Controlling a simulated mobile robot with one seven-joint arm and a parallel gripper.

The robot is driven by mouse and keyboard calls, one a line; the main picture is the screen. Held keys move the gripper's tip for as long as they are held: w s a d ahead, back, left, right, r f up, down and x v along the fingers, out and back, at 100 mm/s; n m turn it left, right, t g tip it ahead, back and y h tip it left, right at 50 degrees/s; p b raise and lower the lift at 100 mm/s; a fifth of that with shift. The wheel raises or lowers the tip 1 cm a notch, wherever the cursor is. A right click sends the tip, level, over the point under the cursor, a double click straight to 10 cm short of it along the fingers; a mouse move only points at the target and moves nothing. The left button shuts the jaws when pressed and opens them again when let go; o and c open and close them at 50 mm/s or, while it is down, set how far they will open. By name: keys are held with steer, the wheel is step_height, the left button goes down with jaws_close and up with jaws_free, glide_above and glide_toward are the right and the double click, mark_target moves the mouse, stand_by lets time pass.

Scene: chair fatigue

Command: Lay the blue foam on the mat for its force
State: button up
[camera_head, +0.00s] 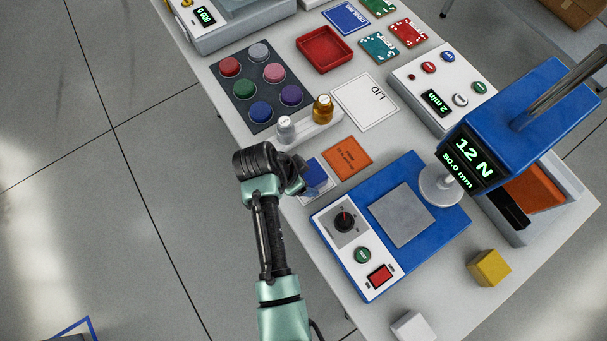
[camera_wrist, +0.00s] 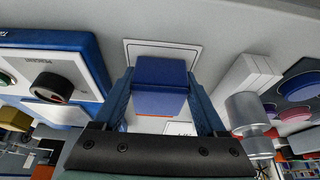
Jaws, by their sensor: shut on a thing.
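The blue foam (camera_wrist: 160,72) is a block held between the two blue fingers of my gripper (camera_wrist: 160,90) in the wrist view. In the head view my gripper (camera_head: 304,179) is at the table's near left edge, and the foam (camera_head: 313,174) shows partly past the fingers. The press (camera_head: 468,157) reads 12 N and 50.0 mm.
The press's blue base (camera_head: 449,228) has an empty grey plate (camera_head: 402,215) and stands right of the mats. Two weights or bottles (camera_head: 322,109) on a white stand are behind. A yellow block (camera_head: 489,268) and white block (camera_head: 412,328) are at the front right.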

steer(key=shift+f, duration=0.1)
steer(key=o, duration=1.4)
